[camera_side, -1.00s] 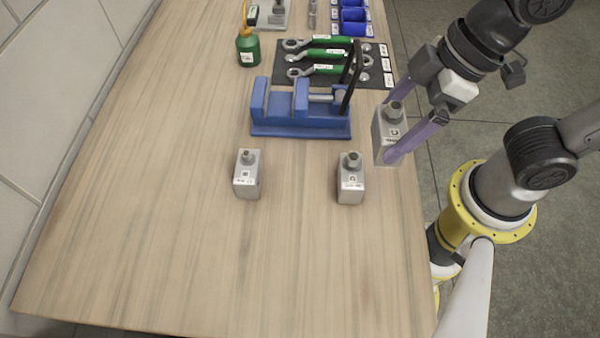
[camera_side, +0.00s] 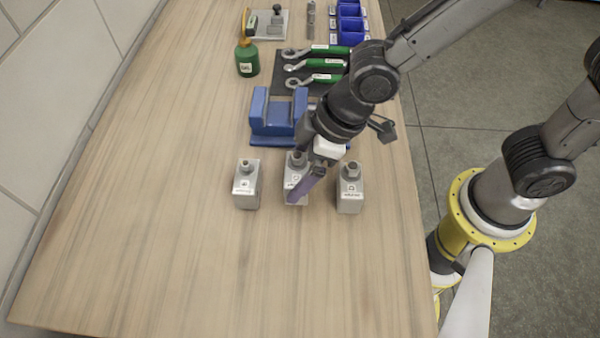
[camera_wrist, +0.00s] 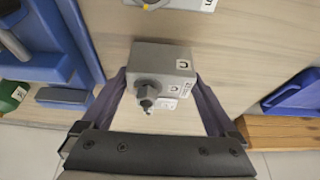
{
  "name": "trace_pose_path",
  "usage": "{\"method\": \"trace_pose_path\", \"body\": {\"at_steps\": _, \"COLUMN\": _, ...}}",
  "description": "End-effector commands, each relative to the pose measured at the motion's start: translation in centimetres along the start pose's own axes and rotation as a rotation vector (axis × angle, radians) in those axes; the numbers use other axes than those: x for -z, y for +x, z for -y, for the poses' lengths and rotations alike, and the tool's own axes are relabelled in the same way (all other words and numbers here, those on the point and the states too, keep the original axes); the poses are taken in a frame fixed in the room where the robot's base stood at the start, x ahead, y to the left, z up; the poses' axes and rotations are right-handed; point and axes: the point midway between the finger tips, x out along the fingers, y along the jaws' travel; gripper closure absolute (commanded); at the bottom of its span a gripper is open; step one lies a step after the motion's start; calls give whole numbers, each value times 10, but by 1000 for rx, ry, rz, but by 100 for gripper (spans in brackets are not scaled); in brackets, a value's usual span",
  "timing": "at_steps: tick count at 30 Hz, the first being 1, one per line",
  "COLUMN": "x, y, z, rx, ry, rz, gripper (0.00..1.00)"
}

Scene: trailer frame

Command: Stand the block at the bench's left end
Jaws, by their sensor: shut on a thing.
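My gripper (camera_side: 300,176) is shut on a grey block (camera_side: 290,180) with a knob on top. The block is upright between two similar grey blocks on the wooden bench (camera_side: 190,270), one to its left (camera_side: 246,188) and one to its right (camera_side: 349,196). A finger covers part of the held block, and I cannot tell whether its base touches the bench. In the wrist view the held block (camera_wrist: 165,62) sits between both fingers, its knob towards the camera. The near part of the bench in the side view is bare.
A blue vise (camera_side: 272,125) stands just behind the blocks, partly hidden by my arm. Behind it are green-handled wrenches (camera_side: 305,66) on a dark mat, a green oil can (camera_side: 247,60) and blue bins (camera_side: 350,24). A wall runs along the left.

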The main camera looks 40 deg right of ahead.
Motion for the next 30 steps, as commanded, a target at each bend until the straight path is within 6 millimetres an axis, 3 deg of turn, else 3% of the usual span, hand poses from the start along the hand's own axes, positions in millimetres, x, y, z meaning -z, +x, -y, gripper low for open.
{"method": "trace_pose_path", "body": {"at_steps": 6, "x": -9, "y": 19, "z": 0, "rx": 0, "ry": 0, "rz": 0, "gripper": 98}}
{"method": "trace_pose_path", "body": {"at_steps": 18, "x": -10, "y": 23, "z": 0, "rx": 0, "ry": 0, "rz": 1, "gripper": 98}}
{"method": "trace_pose_path", "body": {"at_steps": 19, "x": -12, "y": 23, "z": 0, "rx": 0, "ry": 0, "rz": 4, "gripper": 1}}
{"method": "trace_pose_path", "body": {"at_steps": 30, "x": -9, "y": 16, "z": 0, "rx": 0, "ry": 0, "rz": 0, "gripper": 0}}
